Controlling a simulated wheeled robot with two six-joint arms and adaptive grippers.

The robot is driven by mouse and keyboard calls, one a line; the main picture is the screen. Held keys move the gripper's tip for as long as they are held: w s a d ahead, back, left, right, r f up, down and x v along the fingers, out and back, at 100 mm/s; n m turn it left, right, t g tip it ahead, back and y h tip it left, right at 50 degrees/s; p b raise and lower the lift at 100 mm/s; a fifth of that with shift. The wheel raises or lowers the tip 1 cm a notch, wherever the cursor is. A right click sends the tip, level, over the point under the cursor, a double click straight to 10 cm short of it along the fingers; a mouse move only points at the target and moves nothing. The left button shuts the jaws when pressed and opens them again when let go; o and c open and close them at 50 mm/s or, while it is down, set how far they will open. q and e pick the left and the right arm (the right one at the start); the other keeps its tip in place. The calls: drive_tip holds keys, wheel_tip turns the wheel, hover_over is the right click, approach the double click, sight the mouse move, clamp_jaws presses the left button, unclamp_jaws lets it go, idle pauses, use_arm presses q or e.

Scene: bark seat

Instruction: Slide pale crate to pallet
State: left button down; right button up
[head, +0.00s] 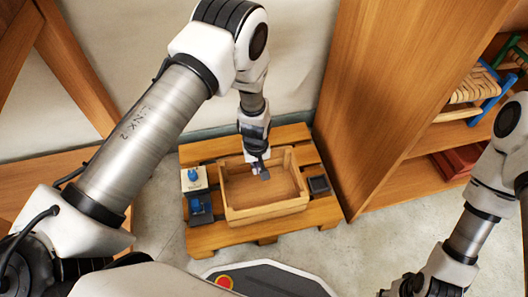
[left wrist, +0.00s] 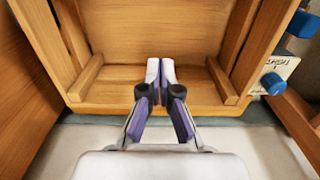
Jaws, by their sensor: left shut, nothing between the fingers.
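The pale wooden crate (head: 264,212) is an open, empty-looking box on the slatted wooden pallet (head: 225,236), between small items to its left and right. My left gripper (head: 261,172) reaches down at the crate's back wall, its tips over the crate's inside. In the left wrist view the shut fingers (left wrist: 160,72) point into the crate (left wrist: 190,90) near its middle, with nothing between them. Whether they touch the crate is unclear. My right gripper (head: 408,286) is at the bottom right, far from the crate; its fingers are too small and cut off to read.
On the pallet's left are a white block with a blue knob (head: 194,179) and a dark block with a blue top (head: 200,207). A small dark tray (head: 319,185) is at the right. A wooden shelf (head: 380,110) stands close on the right; a pale wall is behind.

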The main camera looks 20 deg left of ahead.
use_arm(q)
drive_tip(key=w, duration=0.2)
drive_tip(key=b, duration=0.6)
hover_over(260, 184)
wheel_tip(260, 184, down, 9)
drive_tip(key=shift+s+d+f, duration=0.1)
drive_tip(key=shift+s, duration=0.05)
drive_tip(key=shift+w+f, duration=0.2)
drive_tip(key=shift+f, duration=0.35)
drive_tip(key=shift+w+a+r+b, duration=0.25)
drive_tip(key=shift+w+a+b, duration=0.65)
drive_tip(key=shift+w, duration=0.25)
drive_tip(key=shift+w+a+r, duration=0.15)
drive_tip(key=shift+w+a, duration=0.05)
drive_tip(key=shift+w, duration=0.15)
drive_tip(key=shift+r, duration=0.1)
